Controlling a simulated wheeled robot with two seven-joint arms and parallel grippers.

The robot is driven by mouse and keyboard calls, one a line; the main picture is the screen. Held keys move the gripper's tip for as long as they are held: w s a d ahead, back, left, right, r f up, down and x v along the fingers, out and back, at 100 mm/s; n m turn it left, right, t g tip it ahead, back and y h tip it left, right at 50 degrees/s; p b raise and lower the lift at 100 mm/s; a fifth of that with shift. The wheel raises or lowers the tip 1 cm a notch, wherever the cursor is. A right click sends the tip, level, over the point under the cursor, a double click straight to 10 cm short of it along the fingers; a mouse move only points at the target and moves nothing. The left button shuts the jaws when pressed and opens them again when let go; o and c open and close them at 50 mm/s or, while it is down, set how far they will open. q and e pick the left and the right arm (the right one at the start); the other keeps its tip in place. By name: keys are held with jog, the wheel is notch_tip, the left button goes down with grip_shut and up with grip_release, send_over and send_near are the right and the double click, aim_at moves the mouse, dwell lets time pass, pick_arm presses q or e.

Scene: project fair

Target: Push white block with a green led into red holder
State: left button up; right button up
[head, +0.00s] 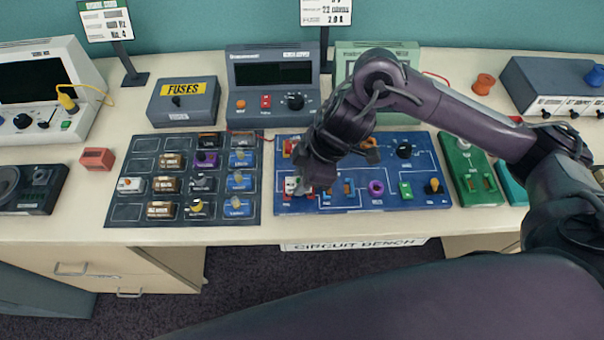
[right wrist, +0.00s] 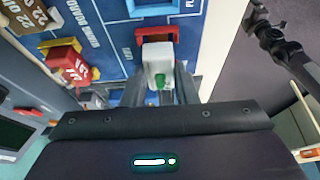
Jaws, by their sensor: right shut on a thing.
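My right gripper (head: 303,187) is shut on the white block with a green led (right wrist: 158,62), over the left front part of the blue circuit board. In the right wrist view the block sits between the two fingers (right wrist: 160,92), its green led facing the camera. The red holder (right wrist: 157,33) is a small open frame on the board, directly beyond the block. The block's far end is at the holder's near edge; I cannot tell how far in it is. In the head view the white block (head: 291,184) is partly hidden by the gripper. My left gripper is not in view.
The blue board (head: 345,203) carries other holders, including a blue one (right wrist: 150,8), and a red labelled block (right wrist: 66,64) near the gripper. A dark tray (head: 128,213) with several blocks lies to the left. A green board (head: 462,168) lies to the right.

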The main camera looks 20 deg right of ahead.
dwell(0.7)
jog(key=shift+p, duration=1)
dwell(1.0)
jog(key=shift+f+b, duration=0.35)
jog(key=shift+f, duration=0.35)
dwell(0.9)
jog(key=o, duration=1.5)
jog(key=shift+o, duration=0.2)
jog(key=shift+r+p, duration=4.05)
jog(key=shift+p, duration=0.35)
